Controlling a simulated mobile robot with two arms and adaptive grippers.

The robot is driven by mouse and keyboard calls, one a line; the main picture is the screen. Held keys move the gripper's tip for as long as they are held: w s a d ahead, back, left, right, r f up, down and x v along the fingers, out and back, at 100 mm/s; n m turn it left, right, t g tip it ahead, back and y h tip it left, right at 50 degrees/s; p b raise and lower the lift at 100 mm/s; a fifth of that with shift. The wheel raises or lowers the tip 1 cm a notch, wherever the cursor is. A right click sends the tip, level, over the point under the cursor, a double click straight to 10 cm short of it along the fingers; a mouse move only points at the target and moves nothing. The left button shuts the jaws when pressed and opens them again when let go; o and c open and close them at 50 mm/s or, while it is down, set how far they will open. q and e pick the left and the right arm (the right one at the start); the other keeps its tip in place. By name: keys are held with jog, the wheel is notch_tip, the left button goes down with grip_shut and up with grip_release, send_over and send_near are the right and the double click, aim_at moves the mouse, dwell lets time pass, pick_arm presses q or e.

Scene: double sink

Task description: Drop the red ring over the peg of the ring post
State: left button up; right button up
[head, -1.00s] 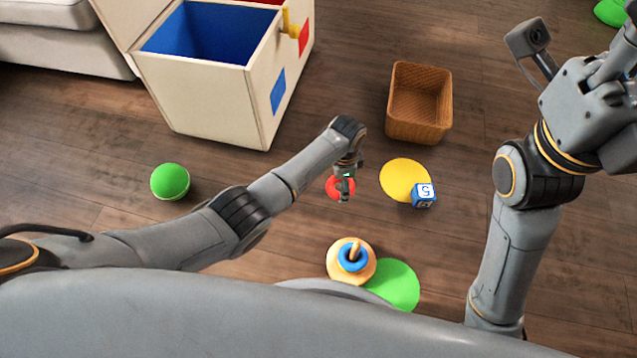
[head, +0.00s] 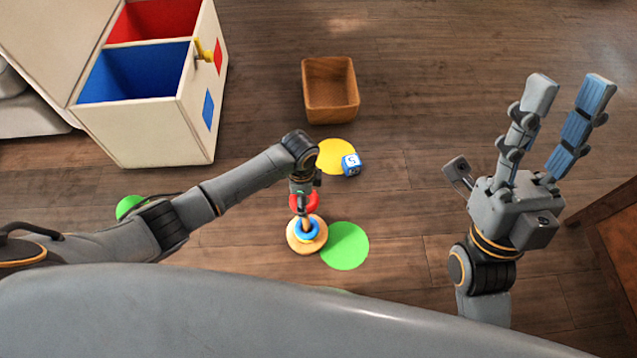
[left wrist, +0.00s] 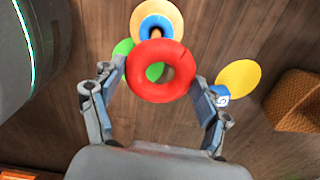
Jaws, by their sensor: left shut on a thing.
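My left gripper (head: 302,204) is shut on the red ring (head: 304,198) and holds it right beside the ring post (head: 294,237) in the head view. The post has a wooden base, a blue ring (head: 307,238) lying on it and a short tan peg. In the left wrist view the red ring (left wrist: 140,86) sits between the two fingertips (left wrist: 160,72). The post (left wrist: 176,15) shows just past the ring there, and the ring hides part of its surroundings. My right gripper (head: 568,90) is open and empty, far to the right.
A green disc (head: 345,247) lies beside the post. A yellow disc (head: 333,153), a blue block (head: 351,164) and a basket (head: 331,106) are farther back. A toy box (head: 160,147) stands at the back left, with a green ball (head: 127,205) nearer.

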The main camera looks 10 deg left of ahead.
pick_arm(q)
jog(key=shift+s+d+r, duration=0.15)
jog(key=shift+s, duration=0.3)
